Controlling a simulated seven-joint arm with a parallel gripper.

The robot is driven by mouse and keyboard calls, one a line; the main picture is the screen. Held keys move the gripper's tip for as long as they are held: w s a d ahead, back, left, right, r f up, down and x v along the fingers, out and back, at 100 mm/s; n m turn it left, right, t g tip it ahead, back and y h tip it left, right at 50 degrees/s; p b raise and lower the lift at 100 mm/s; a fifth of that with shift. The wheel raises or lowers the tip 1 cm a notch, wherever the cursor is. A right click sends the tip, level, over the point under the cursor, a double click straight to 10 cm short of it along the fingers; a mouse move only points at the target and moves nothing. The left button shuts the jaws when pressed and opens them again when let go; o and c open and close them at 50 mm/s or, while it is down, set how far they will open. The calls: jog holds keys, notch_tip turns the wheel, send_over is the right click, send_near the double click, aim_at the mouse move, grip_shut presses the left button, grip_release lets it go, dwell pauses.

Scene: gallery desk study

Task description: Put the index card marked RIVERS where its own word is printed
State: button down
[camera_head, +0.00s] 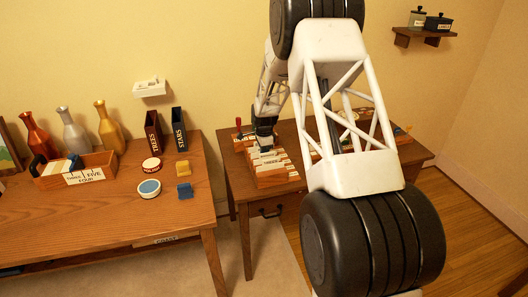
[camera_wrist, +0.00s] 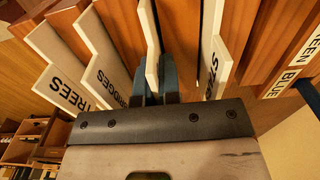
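In the head view my gripper (camera_head: 264,140) is down at the card tray (camera_head: 272,182) on the right desk. In the wrist view the two dark fingers (camera_wrist: 157,84) sit close together on either side of a pale card (camera_wrist: 152,42), with no clear gap. That card stands edge-on, so its word is hidden. It is still among the tray's wooden dividers. To its left are cards reading TREES (camera_wrist: 66,84) and BRIDGES (camera_wrist: 122,92). To its right is a card (camera_wrist: 213,62) with a word beginning ST. I cannot read RIVERS anywhere.
On the left desk (camera_head: 120,225) are a wooden box (camera_head: 110,160) of number cards, several bottles, two upright labelled holders (camera_head: 178,130), and round and small blocks. A stamp (camera_head: 239,128) stands behind the card tray. BLUE and GREEN labels (camera_wrist: 292,80) show at the wrist view's right. My arm hides much of the right desk.

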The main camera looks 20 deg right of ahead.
dwell(0.3)
jog(key=c, duration=1.8)
grip_release()
jog(key=shift+f, duration=0.15)
jog(key=o, duration=0.5)
notch_tip(320, 180, up, 12)
jog(key=shift+r, duration=0.2)
jog(key=shift+r, duration=0.1)
